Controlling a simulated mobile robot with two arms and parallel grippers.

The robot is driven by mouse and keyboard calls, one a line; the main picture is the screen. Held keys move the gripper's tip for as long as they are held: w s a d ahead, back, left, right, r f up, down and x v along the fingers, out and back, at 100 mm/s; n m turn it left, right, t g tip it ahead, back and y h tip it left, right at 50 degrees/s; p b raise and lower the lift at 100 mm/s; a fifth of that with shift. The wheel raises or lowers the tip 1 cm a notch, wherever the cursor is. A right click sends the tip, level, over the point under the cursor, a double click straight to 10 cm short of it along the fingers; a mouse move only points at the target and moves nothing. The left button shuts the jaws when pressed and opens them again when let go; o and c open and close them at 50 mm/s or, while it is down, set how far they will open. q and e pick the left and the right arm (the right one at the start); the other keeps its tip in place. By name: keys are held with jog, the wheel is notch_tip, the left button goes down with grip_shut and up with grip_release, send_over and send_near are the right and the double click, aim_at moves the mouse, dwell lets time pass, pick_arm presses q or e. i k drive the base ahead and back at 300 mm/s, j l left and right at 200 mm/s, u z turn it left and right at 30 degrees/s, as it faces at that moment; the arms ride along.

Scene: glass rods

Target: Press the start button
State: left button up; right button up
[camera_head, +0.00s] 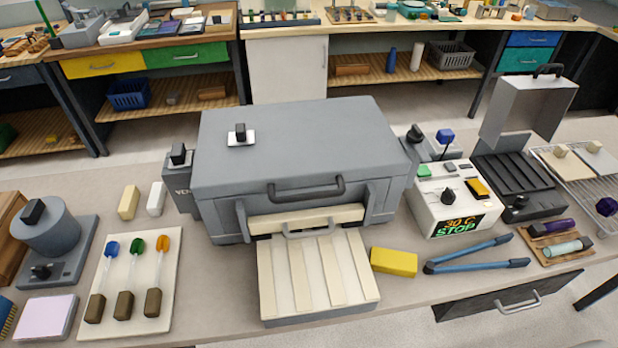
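A white control box (425,205) stands on the bench to the right of the large grey oven-like box (300,140). Its sloped top has a green button (424,171) at the upper left, small grey buttons beside it, a black knob (448,196) and a yellow switch (478,188). None of the buttons has a label that I can read, so which is the start button is not certain. The display (457,226) reads "30 C" and "STOP". Neither of my grippers shows in the head view.
A pale slatted tray (317,275) juts from the grey box's front. A yellow block (394,262) and blue tongs (470,255) lie before the control box. A black ribbed unit (517,172) stands at its right. Glass rods rest on a white board (132,270) at left.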

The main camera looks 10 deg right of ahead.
aim_at(424, 171)
jog(key=z, duration=1.3)
